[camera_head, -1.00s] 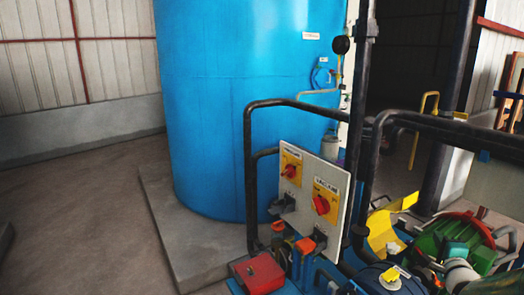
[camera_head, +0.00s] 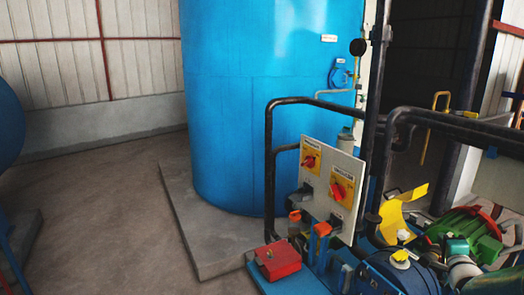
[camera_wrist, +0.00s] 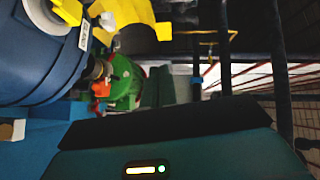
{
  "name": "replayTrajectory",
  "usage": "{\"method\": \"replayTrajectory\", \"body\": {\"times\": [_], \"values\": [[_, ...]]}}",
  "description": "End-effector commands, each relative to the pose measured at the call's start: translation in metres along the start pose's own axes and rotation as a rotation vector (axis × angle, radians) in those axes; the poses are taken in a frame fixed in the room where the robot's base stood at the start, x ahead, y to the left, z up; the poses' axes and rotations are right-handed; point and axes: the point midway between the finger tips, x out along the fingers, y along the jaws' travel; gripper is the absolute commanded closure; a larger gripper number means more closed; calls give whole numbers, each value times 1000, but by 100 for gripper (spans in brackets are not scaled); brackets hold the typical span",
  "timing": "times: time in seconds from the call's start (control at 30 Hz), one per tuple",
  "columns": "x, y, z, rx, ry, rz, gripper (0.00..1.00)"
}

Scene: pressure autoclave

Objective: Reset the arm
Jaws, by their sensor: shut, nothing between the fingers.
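My gripper's fingers do not show in either view, and the head view shows no part of my arm. In the wrist view, a dark teal body with a lit yellow-white bar and a green light (camera_wrist: 150,170) fills the bottom; it looks like part of my own body. Beyond it are a blue motor housing (camera_wrist: 40,65), a green machine part (camera_wrist: 122,85) and a yellow guard (camera_wrist: 130,15), tilted in the picture.
A control panel (camera_head: 328,180) with two red rotary switches stands before a tall blue tank (camera_head: 235,110) on a concrete plinth (camera_head: 185,225). Black pipes (camera_head: 270,150), a red box (camera_head: 278,261) and a green motor (camera_head: 465,232) crowd the right. Open floor (camera_head: 110,200) lies left.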

Motion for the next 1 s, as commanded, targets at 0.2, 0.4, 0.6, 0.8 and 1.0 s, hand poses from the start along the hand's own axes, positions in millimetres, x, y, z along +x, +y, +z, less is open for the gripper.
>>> {"method": "replayTrajectory", "body": {"times": [0.2, 0.4, 0.6, 0.8, 1.0], "values": [[-6, -14, 44, -209, -29, 116, 100], [-32, -32, 97, -476, -81, 252, 100], [-93, -53, 158, -802, -194, 403, 100], [-175, -63, 209, -1076, -383, 503, 100], [-269, -60, 250, -1303, -667, 521, 100]]}}
